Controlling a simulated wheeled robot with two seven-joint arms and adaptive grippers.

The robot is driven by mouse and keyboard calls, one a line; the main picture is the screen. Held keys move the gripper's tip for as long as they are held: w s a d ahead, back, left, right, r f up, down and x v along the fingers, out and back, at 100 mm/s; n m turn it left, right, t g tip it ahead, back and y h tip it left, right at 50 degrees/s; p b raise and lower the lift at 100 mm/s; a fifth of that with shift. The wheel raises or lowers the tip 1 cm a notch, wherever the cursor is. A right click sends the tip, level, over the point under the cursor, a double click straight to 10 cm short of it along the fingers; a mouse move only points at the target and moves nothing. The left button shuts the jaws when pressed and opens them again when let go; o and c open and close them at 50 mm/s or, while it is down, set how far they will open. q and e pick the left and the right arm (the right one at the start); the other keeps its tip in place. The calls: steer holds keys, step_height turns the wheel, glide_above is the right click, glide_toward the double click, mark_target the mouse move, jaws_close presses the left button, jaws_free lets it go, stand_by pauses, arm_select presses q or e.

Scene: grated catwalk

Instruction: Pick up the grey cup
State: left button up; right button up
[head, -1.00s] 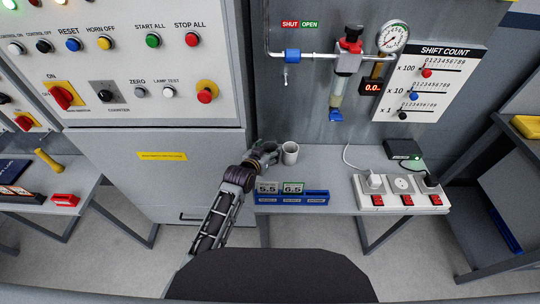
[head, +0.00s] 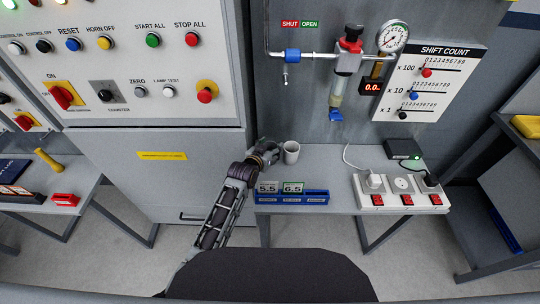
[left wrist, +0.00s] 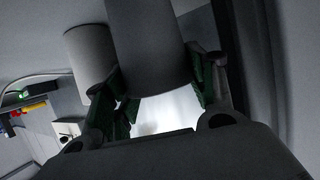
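The grey cup (head: 267,144) is mostly hidden by my left gripper (head: 266,151) in the head view, on the left part of the grey table. In the left wrist view the cup (left wrist: 150,45) fills the space between the fingers of the left gripper (left wrist: 160,88). A green pad lies against each side of it, so the gripper looks shut on it. I cannot tell whether the cup is clear of the table. My right gripper is not in view.
A lighter cup (head: 291,153) stands close to the right of the gripper; it also shows in the left wrist view (left wrist: 90,55). A blue tray (head: 291,197) with number cards lies in front. A power strip (head: 401,193) is at the right. The table's middle is clear.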

arm_select(q)
steer(key=shift+c, duration=0.5)
steer(key=shift+r, duration=0.1)
step_height(320, 180, up, 10)
stand_by(0.4)
